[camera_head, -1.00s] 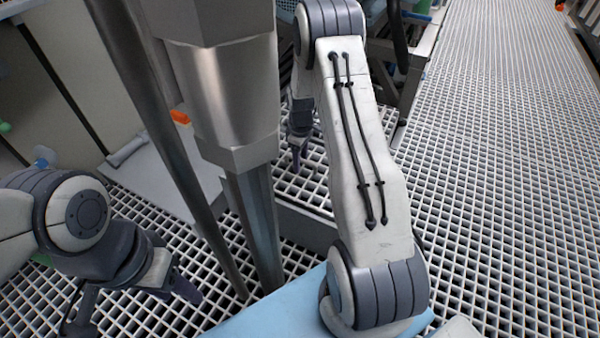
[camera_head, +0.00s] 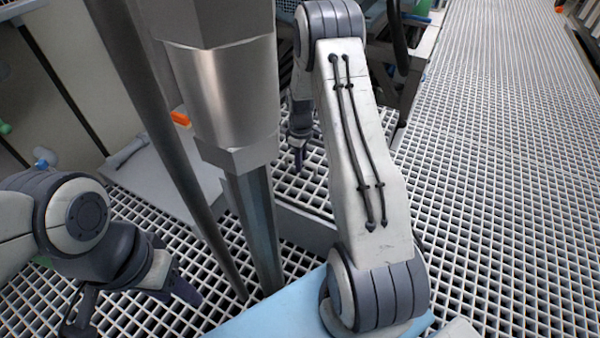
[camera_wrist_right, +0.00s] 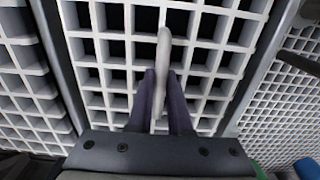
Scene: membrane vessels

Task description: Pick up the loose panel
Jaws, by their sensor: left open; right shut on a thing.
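A white grating panel (camera_wrist_right: 112,48) lies under my right gripper in the right wrist view, with dark grey strips along both sides; I take it for the loose panel. A pale, narrow upright piece (camera_wrist_right: 164,48) stands over it, between the two fingers of my right gripper (camera_wrist_right: 162,90), which is shut on it. Whether this piece is joined to the panel cannot be told. In the head view my right gripper (camera_head: 299,152) points down over white grating, partly hidden by my arm. My left gripper (camera_head: 132,306) is open and empty at the lower left, above the floor grating.
A thick metal column (camera_head: 222,95) and a thinner dark pole (camera_head: 165,130) stand between my arms. White grating floor (camera_head: 500,150) is clear at the right. A grey slab (camera_head: 165,172) and an orange piece (camera_head: 180,118) are at the left. Racks stand at the back.

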